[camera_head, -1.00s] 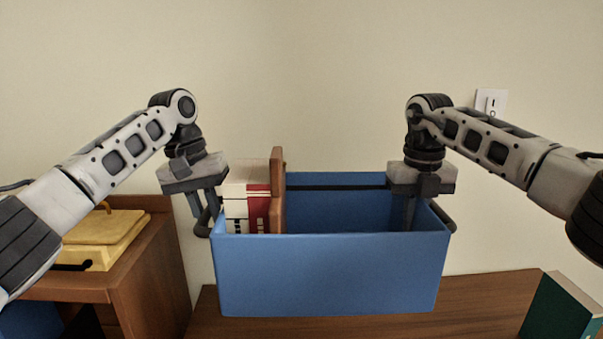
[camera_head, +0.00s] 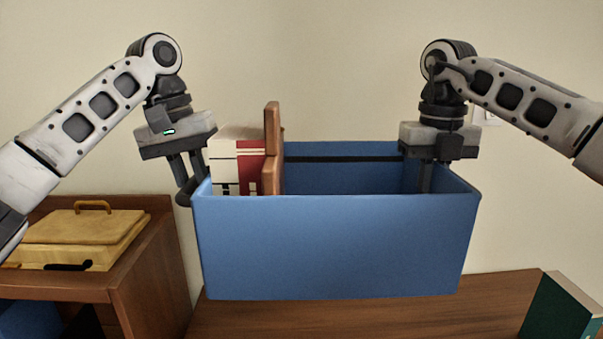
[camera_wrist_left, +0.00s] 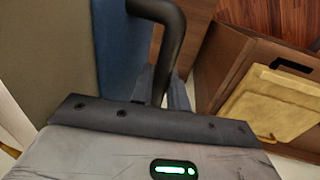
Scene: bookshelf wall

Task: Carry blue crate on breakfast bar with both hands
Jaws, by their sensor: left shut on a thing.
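The blue crate (camera_head: 330,245) hangs level between my two grippers, in front of and above a brown wooden top (camera_head: 380,318). White and red books (camera_head: 238,165) and an upright brown wooden piece (camera_head: 273,150) are at its left end; the rest of what shows inside looks empty. My left gripper (camera_head: 188,182) is shut on the crate's dark left handle, which runs between the fingers in the left wrist view (camera_wrist_left: 172,35). My right gripper (camera_head: 428,178) is at the right end, with a finger inside the wall. It appears shut on that end; the right handle is hidden.
A yellow case (camera_head: 85,238) with a handle sits on a brown wooden cabinet (camera_head: 140,270) at the left, close to the crate's left end. A dark green book or box (camera_head: 560,308) stands at the lower right. A plain wall is behind.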

